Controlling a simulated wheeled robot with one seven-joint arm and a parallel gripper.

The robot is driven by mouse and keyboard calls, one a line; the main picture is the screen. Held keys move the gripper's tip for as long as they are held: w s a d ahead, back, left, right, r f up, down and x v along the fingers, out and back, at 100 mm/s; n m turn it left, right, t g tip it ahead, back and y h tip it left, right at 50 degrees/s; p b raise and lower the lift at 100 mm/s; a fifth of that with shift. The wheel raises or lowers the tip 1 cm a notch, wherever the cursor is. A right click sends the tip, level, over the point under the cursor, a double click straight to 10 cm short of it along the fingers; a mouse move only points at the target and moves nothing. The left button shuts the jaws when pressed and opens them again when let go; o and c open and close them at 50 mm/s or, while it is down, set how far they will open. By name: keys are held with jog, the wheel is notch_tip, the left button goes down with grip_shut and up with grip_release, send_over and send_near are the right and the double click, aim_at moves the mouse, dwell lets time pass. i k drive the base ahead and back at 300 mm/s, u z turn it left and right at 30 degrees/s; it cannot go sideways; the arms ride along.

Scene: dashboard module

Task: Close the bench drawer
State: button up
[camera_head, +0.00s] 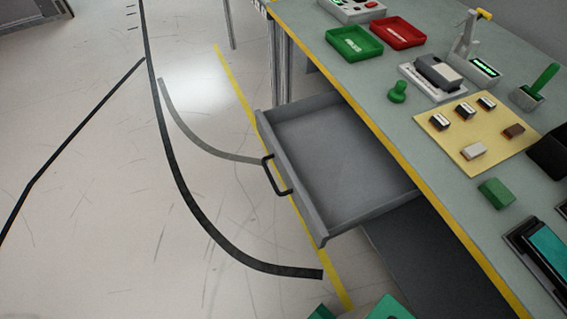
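The grey bench drawer (340,150) is pulled well out from under the bench top and looks empty inside. Its front panel (290,180) faces left, toward the open floor, and carries a black bar handle (271,178). The workbench (395,130) has a grey-green top with a yellow front edge. The back of the drawer is hidden under the top. My gripper cannot be made out; only small green and pale parts show at the bottom edge, and I cannot tell what they are.
The bench top holds a red tray (398,32), a green tray (354,43), a yellow board (475,133) with several small blocks, and a green block (496,193). Dark curved strips cross the pale floor (90,230). The floor left of the drawer is otherwise clear.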

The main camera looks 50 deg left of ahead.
aim_at(339, 176)
jog(key=u, duration=1.45)
jog(key=k, duration=1)
jog(key=u, duration=0.35)
jog(key=i, duration=1)
jog(key=z, duration=0.05)
